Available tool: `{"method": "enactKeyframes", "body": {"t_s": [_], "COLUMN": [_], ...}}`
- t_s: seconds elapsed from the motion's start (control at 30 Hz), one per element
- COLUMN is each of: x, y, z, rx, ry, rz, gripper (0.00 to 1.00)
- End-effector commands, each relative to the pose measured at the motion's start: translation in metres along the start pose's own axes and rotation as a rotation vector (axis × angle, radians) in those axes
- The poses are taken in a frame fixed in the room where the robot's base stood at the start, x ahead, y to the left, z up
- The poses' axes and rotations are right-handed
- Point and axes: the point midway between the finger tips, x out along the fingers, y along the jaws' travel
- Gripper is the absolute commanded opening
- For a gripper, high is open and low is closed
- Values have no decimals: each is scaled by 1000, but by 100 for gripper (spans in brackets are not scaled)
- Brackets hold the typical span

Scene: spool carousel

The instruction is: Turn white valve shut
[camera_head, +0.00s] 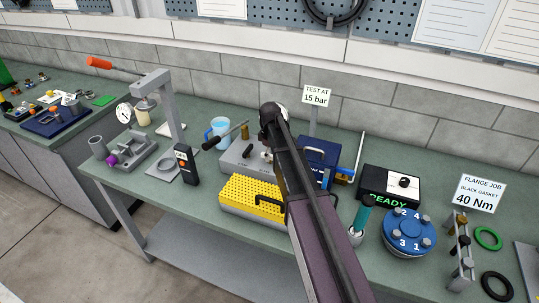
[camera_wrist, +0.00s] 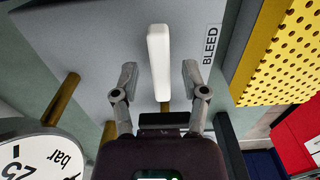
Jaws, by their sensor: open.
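The white valve handle (camera_wrist: 159,62) is an upright white bar on a short brass stem, on a grey block face in the wrist view. A BLEED label (camera_wrist: 212,44) is to its right. My gripper (camera_wrist: 160,82) is open, with one finger on each side of the white handle. Gaps show between both fingers and the handle. In the head view the grey box (camera_head: 238,155) stands behind my arm. My arm covers part of it, and I cannot clearly make out the valve or my fingers there.
A round bar gauge (camera_wrist: 40,150) is close at lower left in the wrist view, near a brass pipe (camera_wrist: 62,98). A yellow perforated case (camera_head: 250,195) lies in front of the grey box. A blue flange (camera_head: 408,232) and READY box (camera_head: 388,186) are to the right.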

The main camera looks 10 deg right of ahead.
Motion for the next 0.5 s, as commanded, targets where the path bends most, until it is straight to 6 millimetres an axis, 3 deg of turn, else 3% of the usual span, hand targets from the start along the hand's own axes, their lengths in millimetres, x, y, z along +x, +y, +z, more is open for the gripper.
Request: {"method": "enactKeyframes", "body": {"t_s": [0.5], "x": [0], "y": [0], "z": [0], "rx": [-114], "ry": [-1], "rz": [-1], "gripper": [57]}}
